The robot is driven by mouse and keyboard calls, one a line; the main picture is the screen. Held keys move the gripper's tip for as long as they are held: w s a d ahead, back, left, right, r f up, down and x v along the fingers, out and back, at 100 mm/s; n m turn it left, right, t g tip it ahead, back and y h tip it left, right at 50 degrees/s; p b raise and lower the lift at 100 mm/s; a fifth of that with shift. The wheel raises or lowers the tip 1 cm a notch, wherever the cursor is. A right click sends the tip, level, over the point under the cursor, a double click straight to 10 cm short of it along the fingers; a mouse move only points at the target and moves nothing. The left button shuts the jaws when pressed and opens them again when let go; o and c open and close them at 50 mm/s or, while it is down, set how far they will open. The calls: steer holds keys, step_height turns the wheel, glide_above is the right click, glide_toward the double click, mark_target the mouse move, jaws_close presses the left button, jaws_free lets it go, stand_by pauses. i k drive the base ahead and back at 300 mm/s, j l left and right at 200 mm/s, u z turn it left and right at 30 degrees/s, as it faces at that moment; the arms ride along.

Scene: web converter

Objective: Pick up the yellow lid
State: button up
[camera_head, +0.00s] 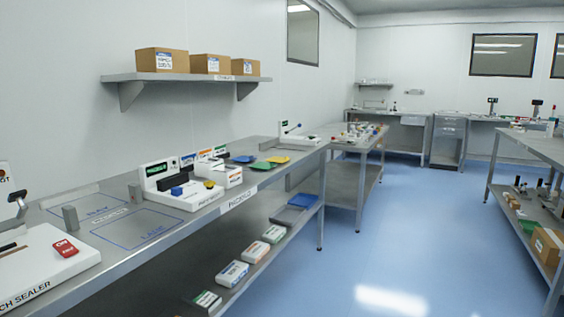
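A flat yellow piece (280,160), which looks like a lid, lies on the long steel bench to the left, near its far end. A flat green piece (262,166) lies just in front of it, and a flat blue piece (243,159) lies to its left. A small yellow knob-like thing (209,184) sits nearer, on a white device; it is too small to tell what it is. My gripper is not in view.
The steel bench (150,254) holds a white device (185,198) and a sealer (45,262) nearer by. A lower shelf (245,283) holds several small boxes. A wall shelf (180,77) carries cartons. The blue floor (420,230) right of the bench is clear.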

mark_target(276, 160)
steer(key=i+l+z, duration=0.3)
steer(key=i, duration=0.15)
steer(key=i+l+z, duration=0.3)
steer(key=i, duration=0.15)
steer(key=i+z, duration=0.4)
steer(key=i, duration=1)
steer(key=i+u, duration=0.3)
steer(key=i+l+u, duration=0.3)
steer(key=i, duration=0.15)
steer(key=i+l+u, duration=0.15)
steer(key=i+u, duration=0.15)
steer(key=i+l+u, duration=0.2)
steer(key=u, duration=0.15)
steer(key=i+l+u, duration=0.4)
steer(key=l+u, duration=0.2)
steer(key=u, duration=0.15)
steer(key=i+l+u, duration=0.55)
steer(key=i+l, duration=0.2)
steer(key=l, duration=0.1)
